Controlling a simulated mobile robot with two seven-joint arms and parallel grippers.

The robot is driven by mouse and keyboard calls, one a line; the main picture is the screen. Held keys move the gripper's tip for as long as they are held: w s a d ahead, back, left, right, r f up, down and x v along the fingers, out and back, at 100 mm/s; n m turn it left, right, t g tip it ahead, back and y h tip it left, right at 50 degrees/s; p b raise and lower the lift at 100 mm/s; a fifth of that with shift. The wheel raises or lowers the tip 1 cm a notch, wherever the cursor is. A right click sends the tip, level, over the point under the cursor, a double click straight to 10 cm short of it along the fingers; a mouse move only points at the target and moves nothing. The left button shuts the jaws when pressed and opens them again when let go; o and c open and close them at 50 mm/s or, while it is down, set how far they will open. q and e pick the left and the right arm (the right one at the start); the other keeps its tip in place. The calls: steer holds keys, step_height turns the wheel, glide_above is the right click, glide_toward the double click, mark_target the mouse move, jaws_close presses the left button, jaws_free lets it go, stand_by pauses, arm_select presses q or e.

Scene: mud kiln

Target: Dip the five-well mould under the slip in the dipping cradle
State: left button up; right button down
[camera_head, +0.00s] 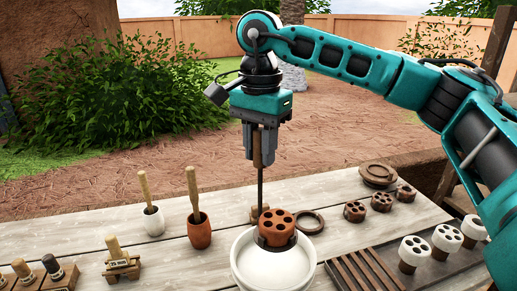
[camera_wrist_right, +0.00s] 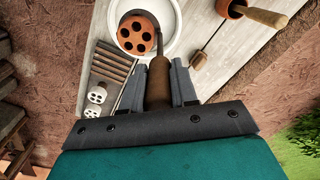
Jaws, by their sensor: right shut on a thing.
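The five-well mould is a reddish-brown round block (camera_head: 278,222) with several holes in its top and a darker band around its lower side. It appears upright within the outline of the white bowl (camera_head: 272,268); it also shows in the right wrist view (camera_wrist_right: 138,34). I cannot tell whether it touches the white slip. My right gripper (camera_head: 257,158) points down above the bowl, shut on the wooden handle (camera_wrist_right: 159,82) of a tool. The tool's thin dark rod (camera_head: 260,188) runs down to the mould's left side. My left gripper is not in view.
A dark slatted rack (camera_head: 362,270) stands right of the bowl, with white-coated moulds (camera_head: 414,250) beyond. Brown moulds (camera_head: 355,211) and a dark ring (camera_head: 308,221) lie behind. Left are a white pot (camera_head: 153,221) and a brown pot (camera_head: 199,234) with handles, and stamps (camera_head: 122,264).

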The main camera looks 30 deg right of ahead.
mark_target(259, 167)
steer(key=shift+w, duration=0.25)
steer(key=shift+s+f+b, duration=0.1)
steer(key=shift+f+b, duration=0.35)
steer(key=shift+f, duration=0.7)
steer(key=shift+f+b, duration=0.85)
steer(key=shift+f, duration=0.15)
